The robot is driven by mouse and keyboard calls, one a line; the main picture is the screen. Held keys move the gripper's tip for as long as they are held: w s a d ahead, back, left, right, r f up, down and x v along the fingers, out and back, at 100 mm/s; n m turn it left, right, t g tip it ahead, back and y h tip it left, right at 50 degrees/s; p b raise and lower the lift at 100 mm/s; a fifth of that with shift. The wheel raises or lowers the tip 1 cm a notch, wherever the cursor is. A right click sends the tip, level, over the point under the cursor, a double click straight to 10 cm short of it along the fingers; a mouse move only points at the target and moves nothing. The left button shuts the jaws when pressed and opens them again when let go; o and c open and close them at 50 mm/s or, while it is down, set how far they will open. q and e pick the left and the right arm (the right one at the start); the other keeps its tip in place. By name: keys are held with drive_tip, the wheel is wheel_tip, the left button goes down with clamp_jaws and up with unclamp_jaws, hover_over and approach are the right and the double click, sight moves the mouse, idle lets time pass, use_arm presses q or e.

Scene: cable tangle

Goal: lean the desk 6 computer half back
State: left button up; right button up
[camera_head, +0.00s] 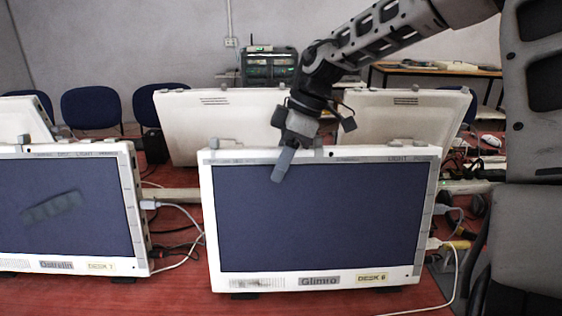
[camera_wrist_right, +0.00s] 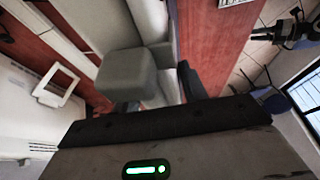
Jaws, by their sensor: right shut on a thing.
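The desk 6 computer (camera_head: 320,215) is a white all-in-one with a dark screen, standing about upright on the red desk in the middle of the head view. One grey finger lies in front of the screen; the other is hidden behind. In the right wrist view a grey finger pad (camera_wrist_right: 127,75) shows close up, beside a pale edge. My left gripper is not seen in the head view.
Another white computer (camera_head: 65,210) stands close on the left. Two more (camera_head: 225,125) (camera_head: 400,117) stand behind, backs toward me. White cables (camera_head: 185,225) lie between the front computers, and more cables and plugs (camera_head: 455,225) lie on the right. Blue chairs (camera_head: 92,107) stand behind.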

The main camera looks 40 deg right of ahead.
drive_tip(key=shift+w+d, duration=0.1)
drive_tip(key=shift+d, duration=0.05)
drive_tip(key=o, duration=1.2)
drive_tip(key=shift+o, duration=0.2)
drive_tip(key=v, duration=1.5)
drive_tip(key=shift+r+p, duration=0.3)
drive_tip(key=shift+r, duration=0.1)
